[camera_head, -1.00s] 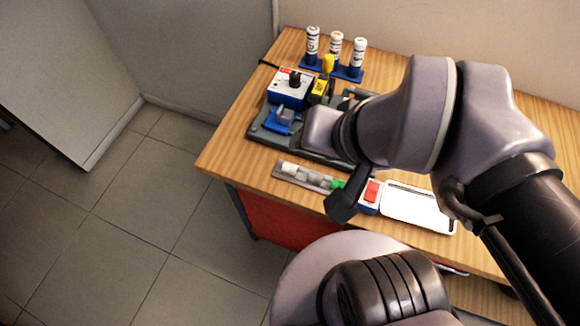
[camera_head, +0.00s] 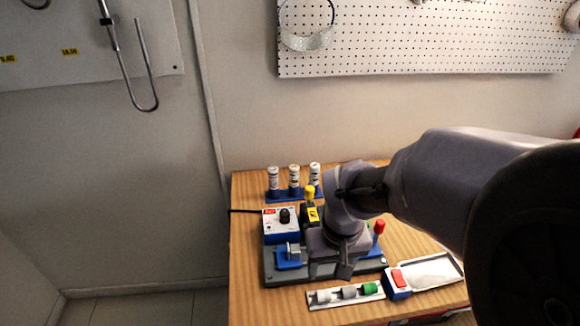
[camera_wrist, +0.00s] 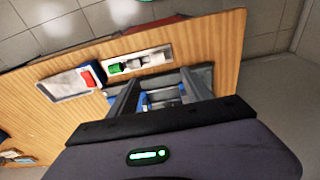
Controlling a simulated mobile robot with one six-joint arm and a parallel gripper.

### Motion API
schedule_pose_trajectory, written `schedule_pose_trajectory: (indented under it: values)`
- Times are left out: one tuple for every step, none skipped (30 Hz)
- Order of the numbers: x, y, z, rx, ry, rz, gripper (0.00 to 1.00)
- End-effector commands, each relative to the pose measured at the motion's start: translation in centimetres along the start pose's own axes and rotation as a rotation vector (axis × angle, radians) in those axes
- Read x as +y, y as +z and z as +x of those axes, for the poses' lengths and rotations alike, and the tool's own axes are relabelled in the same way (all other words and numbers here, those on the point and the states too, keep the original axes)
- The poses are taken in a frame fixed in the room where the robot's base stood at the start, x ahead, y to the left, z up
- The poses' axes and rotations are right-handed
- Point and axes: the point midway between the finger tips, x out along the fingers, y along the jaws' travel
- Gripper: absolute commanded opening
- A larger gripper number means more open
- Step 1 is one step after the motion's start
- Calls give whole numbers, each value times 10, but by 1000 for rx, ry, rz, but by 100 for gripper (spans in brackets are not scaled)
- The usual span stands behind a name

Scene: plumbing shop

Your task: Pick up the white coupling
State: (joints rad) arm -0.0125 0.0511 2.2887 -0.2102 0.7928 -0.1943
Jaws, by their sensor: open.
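A narrow strip tray (camera_head: 334,305) lies near the front edge of the wooden bench. It holds a small white coupling (camera_head: 323,296) at its left end, a grey piece (camera_head: 348,292) in the middle and a green piece (camera_head: 370,289) at the right. In the wrist view the strip tray (camera_wrist: 165,50) lies beyond the fingertips, with the green piece (camera_wrist: 115,68) at its left. My gripper (camera_head: 332,268) is open and empty, above the front of the dark machine base (camera_head: 275,271) and behind the strip tray. Its two fingers (camera_wrist: 160,92) are spread in the wrist view.
A box with a red top (camera_head: 397,282) and a pale shallow tray (camera_head: 440,272) stand right of the strip. A control box with a black knob (camera_head: 283,224), a blue fixture (camera_head: 291,258) and several white bottles (camera_head: 294,177) stand behind. Bare wood (camera_head: 250,305) lies left.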

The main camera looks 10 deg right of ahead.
Motion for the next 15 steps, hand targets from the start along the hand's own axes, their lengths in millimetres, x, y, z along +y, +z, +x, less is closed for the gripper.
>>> schedule_pose_trajectory:
  values:
    - [0, 2, 24, -5, 0, 2, 58]
    - [0, 2, 34, -4, 0, 1, 58]
    - [0, 2, 47, -5, 0, 1, 58]
    - [0, 2, 56, -5, 0, 1, 58]
    - [0, 2, 64, -5, -1, 1, 58]
    - [0, 2, 74, -3, -1, 2, 58]
    - [0, 2, 81, -4, -1, 3, 58]
    - [0, 2, 87, -3, -1, 2, 58]
    - [0, 2, 93, -2, -1, 2, 58]
    - [0, 1, 96, -2, -1, 2, 58]
    - [0, 1, 98, -1, -1, 2, 58]
    - [0, 1, 100, 0, -1, 2, 58]
    - [0, 1, 102, 0, -1, 3, 58]
    - [0, 1, 105, 0, -1, 3, 58]
    - [1, 0, 110, -1, -1, 3, 58]
